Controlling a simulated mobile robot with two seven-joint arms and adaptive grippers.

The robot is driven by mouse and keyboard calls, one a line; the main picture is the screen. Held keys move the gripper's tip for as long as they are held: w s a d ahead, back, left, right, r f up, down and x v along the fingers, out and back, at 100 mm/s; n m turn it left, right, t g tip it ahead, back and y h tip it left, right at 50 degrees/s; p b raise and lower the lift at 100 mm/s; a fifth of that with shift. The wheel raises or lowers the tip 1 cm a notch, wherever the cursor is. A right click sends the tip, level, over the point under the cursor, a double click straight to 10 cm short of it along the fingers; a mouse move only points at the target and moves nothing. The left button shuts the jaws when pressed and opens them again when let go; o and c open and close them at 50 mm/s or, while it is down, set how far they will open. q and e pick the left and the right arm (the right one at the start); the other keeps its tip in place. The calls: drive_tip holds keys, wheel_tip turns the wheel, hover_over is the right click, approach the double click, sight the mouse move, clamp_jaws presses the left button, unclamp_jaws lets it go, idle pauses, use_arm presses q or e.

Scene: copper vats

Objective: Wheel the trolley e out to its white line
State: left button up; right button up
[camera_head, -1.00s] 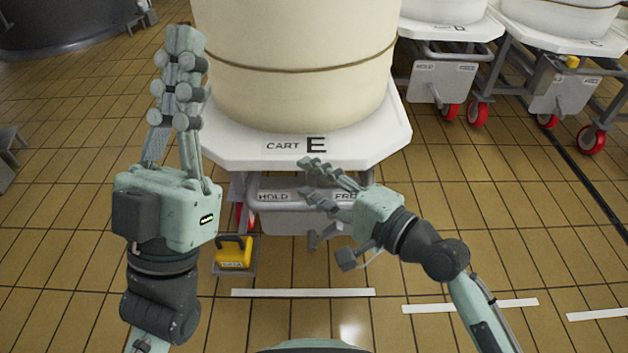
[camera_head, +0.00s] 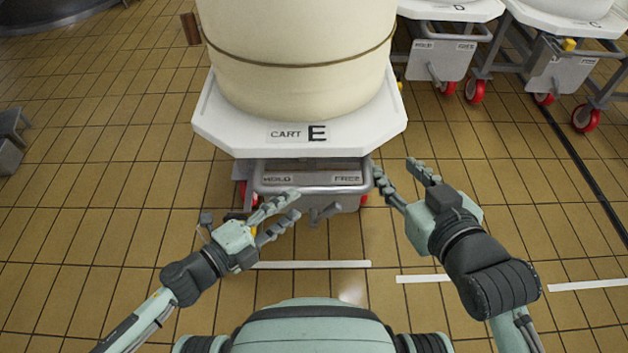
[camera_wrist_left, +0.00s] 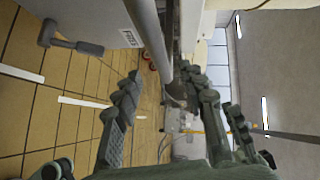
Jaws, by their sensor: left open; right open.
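Trolley E (camera_head: 230,139) has a white deck marked CART E and carries a large cream vat (camera_head: 295,90). Below its front edge is a grey plate (camera_head: 312,178) lettered HOLD and FREE, with a grey lever (camera_head: 325,212) at the FREE side. My left gripper (camera_head: 296,204) is open in front of the plate's left half. In the left wrist view, a grey bar (camera_wrist_left: 150,45) runs between its spread fingers; contact is not clear. The lever also shows there (camera_wrist_left: 72,44). My right gripper (camera_head: 394,168) is open and empty by the deck's front right corner.
A white line (camera_head: 312,264) lies on the tiles in front of trolley E, with more lines to its right. Trolleys D (camera_head: 438,66) and C (camera_head: 560,75) stand at the upper right. A yellow object (camera_head: 254,230) is mostly hidden behind my left gripper.

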sight(309, 195)
use_arm(q)
drive_tip(key=x, duration=0.7)
drive_tip(key=shift+w+d, duration=0.15)
clamp_jaws()
